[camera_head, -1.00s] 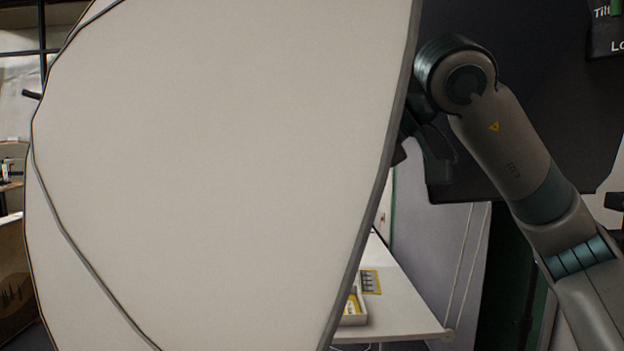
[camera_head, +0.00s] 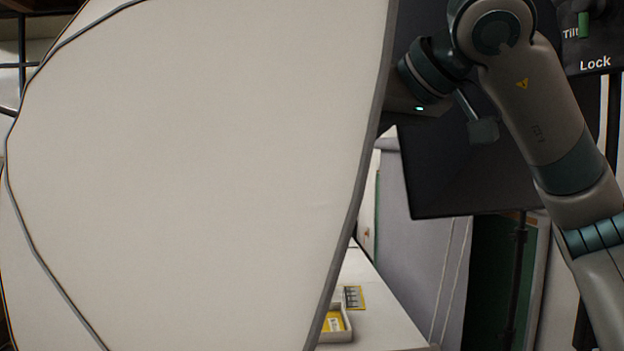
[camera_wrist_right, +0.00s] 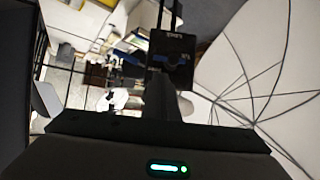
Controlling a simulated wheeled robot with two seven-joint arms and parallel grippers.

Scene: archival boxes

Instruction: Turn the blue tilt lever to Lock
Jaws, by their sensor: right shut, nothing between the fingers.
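A black block with a white "Lock" label (camera_wrist_right: 172,36) shows at the upper middle of the right wrist view. A small blue part, apparently the tilt lever (camera_wrist_right: 165,58), lies across this block; its exact setting is too small to tell. My right gripper (camera_wrist_right: 161,84) is shut and empty, pointing toward the block; whether it touches the lever I cannot tell. In the head view a black plate marked "Tilt" and "Lock" (camera_head: 594,62) is at the top right, with a green piece on it. The right fingers are hidden in the head view. My left gripper is not in view.
A large white umbrella-like panel (camera_head: 190,180) fills the left and middle of the head view, close to my right wrist. A dark flat panel (camera_head: 455,175) stands behind my right arm. A white table (camera_head: 375,320) with a small tray is below.

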